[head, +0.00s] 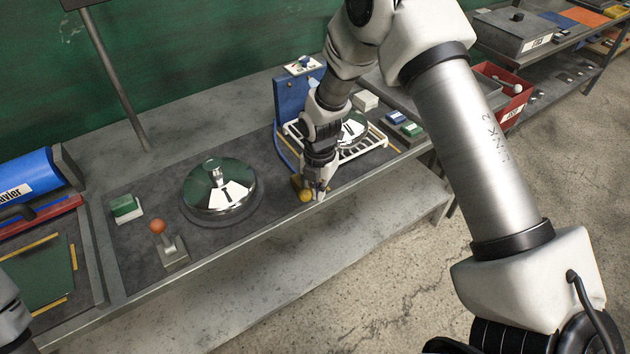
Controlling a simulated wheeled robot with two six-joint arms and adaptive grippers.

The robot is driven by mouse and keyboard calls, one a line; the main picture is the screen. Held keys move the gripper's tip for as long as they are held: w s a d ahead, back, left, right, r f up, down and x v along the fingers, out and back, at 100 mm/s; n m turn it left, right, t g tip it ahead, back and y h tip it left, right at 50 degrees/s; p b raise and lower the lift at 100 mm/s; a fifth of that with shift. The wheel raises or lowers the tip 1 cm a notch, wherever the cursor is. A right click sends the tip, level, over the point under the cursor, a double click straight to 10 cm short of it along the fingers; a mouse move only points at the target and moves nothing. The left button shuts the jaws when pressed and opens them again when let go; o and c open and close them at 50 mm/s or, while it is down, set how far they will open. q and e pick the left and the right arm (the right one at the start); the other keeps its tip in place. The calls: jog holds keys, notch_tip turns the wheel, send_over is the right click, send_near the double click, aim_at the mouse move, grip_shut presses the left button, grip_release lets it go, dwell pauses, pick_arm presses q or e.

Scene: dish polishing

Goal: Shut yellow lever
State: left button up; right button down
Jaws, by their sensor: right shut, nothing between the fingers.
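The yellow lever shows as a yellow ball knob (305,195) near the front edge of the bench. Its base and stem are mostly hidden by my gripper. My right gripper (318,194) points down right beside the knob, with its fingers shut and nothing between them. It is at or very near the knob; I cannot tell whether they touch. Behind the gripper a white rack (352,152) stands by a blue upright (291,103). My left gripper is not in view; only a bit of my left arm shows at the left edge.
An orange-knobbed lever (158,227) stands at the front left of the bench. A shiny domed dish (219,187) sits on a round base between the levers. A green-topped block (123,206) lies left of it. A red bin (509,95) stands at the right.

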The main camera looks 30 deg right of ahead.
aim_at(302, 192)
jog(key=shift+a, duration=0.65)
jog(key=shift+w+a, duration=0.1)
jog(key=shift+w+a, duration=0.15)
jog(key=shift+a, duration=0.45)
jog(key=shift+w, duration=0.1)
jog(key=shift+w+a, duration=0.1)
jog(key=shift+a, duration=0.15)
jog(key=shift+w+a, duration=0.15)
jog(key=shift+a, duration=0.25)
